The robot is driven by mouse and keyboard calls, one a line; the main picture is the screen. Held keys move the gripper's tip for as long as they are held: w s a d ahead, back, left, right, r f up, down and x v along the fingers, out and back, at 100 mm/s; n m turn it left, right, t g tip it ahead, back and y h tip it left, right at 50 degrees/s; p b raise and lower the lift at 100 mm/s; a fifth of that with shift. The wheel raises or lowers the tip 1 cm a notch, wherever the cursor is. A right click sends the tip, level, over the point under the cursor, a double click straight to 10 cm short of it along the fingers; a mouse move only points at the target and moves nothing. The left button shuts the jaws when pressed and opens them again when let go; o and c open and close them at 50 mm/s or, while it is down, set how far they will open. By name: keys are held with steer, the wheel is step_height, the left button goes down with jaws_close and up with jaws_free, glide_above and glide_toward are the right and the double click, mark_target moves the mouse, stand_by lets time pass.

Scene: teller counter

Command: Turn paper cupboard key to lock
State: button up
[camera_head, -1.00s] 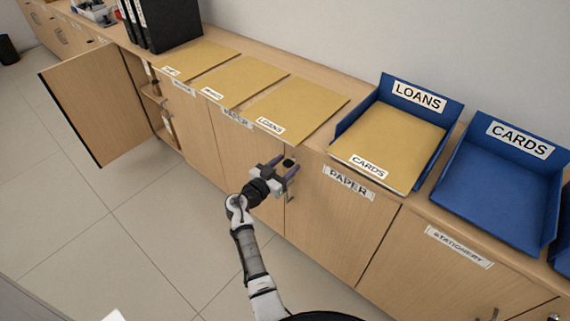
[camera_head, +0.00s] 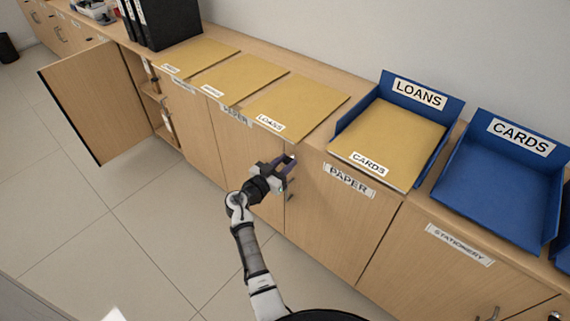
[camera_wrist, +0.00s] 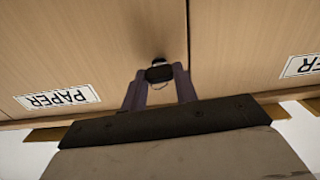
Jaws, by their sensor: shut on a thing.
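The paper cupboard (camera_head: 325,220) has two shut doors, each with a PAPER label; one label (camera_head: 348,181) is on the right door. My gripper (camera_head: 289,163) is at the upper part of the seam between these doors. In the wrist view, the black key head (camera_wrist: 160,73) is between the two purple fingertips of my gripper (camera_wrist: 160,76), which is shut on it. A dark round part shows just beyond the key head at the door seam. In the head view the key is hidden behind the fingers. The lock's inside cannot be seen.
A door handle (camera_head: 290,192) is just below my gripper. Tan folders (camera_head: 300,108) lie on the counter top above. Blue trays marked LOANS (camera_head: 452,120) and CARDS (camera_head: 490,185) stand to the right. Another cupboard door (camera_head: 95,100) stands open at left.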

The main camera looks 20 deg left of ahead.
steer(key=n+b, duration=0.2)
steer(key=n, duration=0.1)
steer(key=shift+f+n, duration=0.15)
steer(key=shift+n, duration=0.25)
steer(key=n+b, duration=0.1)
steer(key=n, duration=0.3)
steer(key=shift+n, duration=0.3)
steer(key=shift+w+a+n+p, duration=0.1)
steer(key=shift+n+p, duration=0.5)
steer(key=shift+n, duration=1.6)
steer(key=shift+a+n+p, duration=0.1)
steer(key=shift+n+p, duration=0.45)
steer(key=shift+n, duration=1.65)
steer(key=o, duration=1)
